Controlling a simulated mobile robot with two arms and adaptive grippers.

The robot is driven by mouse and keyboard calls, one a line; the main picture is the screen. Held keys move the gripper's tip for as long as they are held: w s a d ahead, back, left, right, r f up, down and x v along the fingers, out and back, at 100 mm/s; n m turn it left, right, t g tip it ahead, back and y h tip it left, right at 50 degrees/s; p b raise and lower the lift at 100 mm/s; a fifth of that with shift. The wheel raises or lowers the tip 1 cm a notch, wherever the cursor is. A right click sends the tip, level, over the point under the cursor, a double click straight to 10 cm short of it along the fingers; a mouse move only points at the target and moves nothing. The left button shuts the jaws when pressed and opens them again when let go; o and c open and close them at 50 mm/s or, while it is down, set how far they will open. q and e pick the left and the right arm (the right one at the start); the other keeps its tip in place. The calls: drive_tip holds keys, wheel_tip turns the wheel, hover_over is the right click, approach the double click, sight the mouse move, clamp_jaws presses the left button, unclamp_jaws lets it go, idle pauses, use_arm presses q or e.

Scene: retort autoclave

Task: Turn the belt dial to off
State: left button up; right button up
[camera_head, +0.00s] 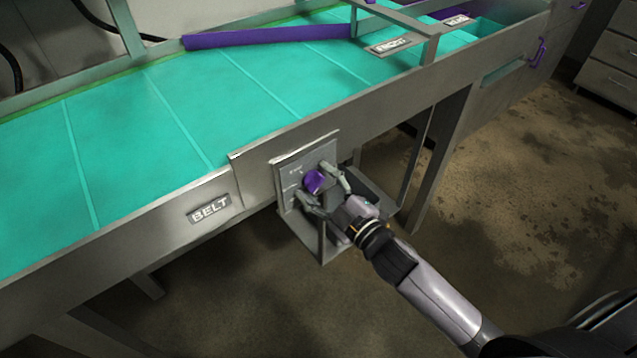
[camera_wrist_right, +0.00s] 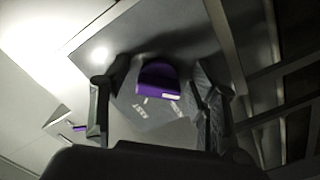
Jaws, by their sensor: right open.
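The purple belt dial (camera_head: 314,181) sits on a grey control plate (camera_head: 290,165) on the side of the conveyor, right of the "BELT" label (camera_head: 210,208). My right gripper (camera_head: 325,190) is open, with one finger on either side of the dial. In the right wrist view the dial (camera_wrist_right: 159,80) lies between the two spread fingers (camera_wrist_right: 152,105), with a pale mark on its edge. I cannot tell whether the fingers touch it. Lettering on the plate is partly hidden and too small to read surely. My left gripper is not in view.
The turquoise conveyor belt (camera_head: 130,130) runs above the plate, with a purple bar (camera_head: 268,37) across it. A grey bracket frame (camera_head: 323,244) surrounds the plate's lower side. A purple handle (camera_head: 541,52) is at the far right. Floor (camera_head: 520,190) to the right is clear.

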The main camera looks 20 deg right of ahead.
drive_tip(key=v, duration=1.2)
idle(0.4)
drive_tip(key=s+d+f+m+g+h, duration=0.2)
drive_tip(key=f, duration=1)
drive_tip(key=s+d+f+m+g+h, duration=0.2)
drive_tip(key=d+f+g, duration=0.1)
drive_tip(key=f, duration=0.8)
drive_tip(key=s+d+f+m+g+h, duration=0.1)
drive_tip(key=s+d+f+m+g, duration=0.15)
drive_tip(key=f, duration=0.95)
drive_tip(key=s+a+f+m+g, duration=0.1)
drive_tip(key=s+f+g, duration=0.3)
drive_tip(key=s+f, duration=0.6)
drive_tip(key=s+a+f+m+g+h, duration=0.1)
drive_tip(key=s+a+f+m+g, duration=0.1)
drive_tip(key=s+f, duration=0.7)
drive_tip(key=s+m+g, duration=0.1)
drive_tip(key=s+g, duration=0.1)
drive_tip(key=s, duration=0.5)
drive_tip(key=shift+f, duration=0.35)
